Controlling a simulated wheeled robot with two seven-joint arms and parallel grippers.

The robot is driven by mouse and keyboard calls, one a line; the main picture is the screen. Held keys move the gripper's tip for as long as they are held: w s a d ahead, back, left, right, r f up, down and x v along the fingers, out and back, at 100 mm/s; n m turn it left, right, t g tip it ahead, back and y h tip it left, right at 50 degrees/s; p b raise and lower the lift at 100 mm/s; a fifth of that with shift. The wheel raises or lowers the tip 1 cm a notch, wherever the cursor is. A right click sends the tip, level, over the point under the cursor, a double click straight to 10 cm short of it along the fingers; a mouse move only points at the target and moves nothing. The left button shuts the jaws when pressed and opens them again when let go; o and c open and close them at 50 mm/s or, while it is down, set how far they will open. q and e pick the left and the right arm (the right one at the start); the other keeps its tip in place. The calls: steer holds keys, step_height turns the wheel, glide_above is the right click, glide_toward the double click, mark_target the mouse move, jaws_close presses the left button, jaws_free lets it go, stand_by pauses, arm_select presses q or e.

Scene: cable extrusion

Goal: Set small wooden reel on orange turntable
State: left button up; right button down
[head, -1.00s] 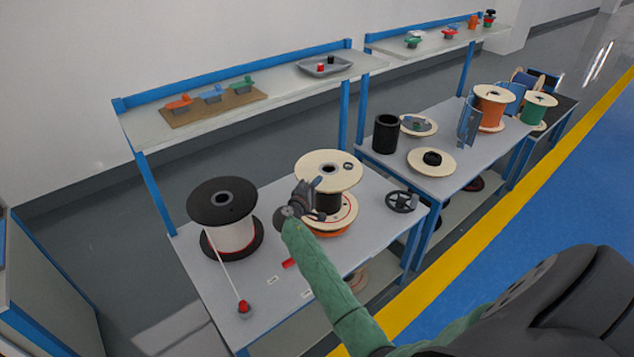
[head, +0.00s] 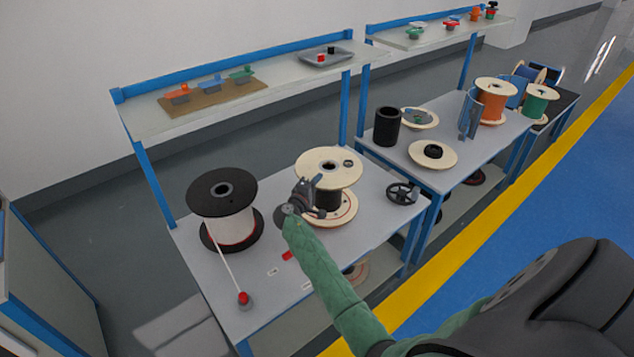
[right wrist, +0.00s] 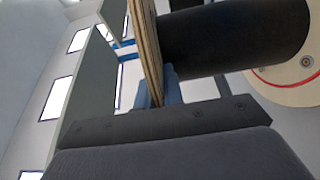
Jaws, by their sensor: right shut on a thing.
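The small wooden reel (head: 331,160), with pale flanges and a black core, stands upright on the near table. Its lower flange (head: 346,209) lies where the orange turntable is; the turntable is hidden beneath it, so I cannot tell if they touch. My right gripper (head: 310,187) is shut on the edge of the upper flange, on the reel's left side. In the right wrist view the flange edge (right wrist: 148,50) is by the blue fingertip (right wrist: 160,88), beside the black core (right wrist: 240,38). My left gripper is not in view.
A black-flanged reel (head: 222,190) with white cable stands left of the reel. The cable runs to a red-topped piece (head: 243,299) at the front. A black handwheel (head: 402,193) is on the right. A shelf (head: 280,75) runs above behind.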

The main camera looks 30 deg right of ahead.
steer(key=shift+a+b, duration=0.1)
steer(key=shift+b, duration=0.2)
stand_by(0.8)
steer(key=shift+r, duration=0.1)
stand_by(0.5)
steer(key=shift+f+b, duration=0.6)
steer(key=shift+b, duration=0.2)
steer(key=c, duration=1.8)
jaws_free()
steer(key=v, duration=1.1)
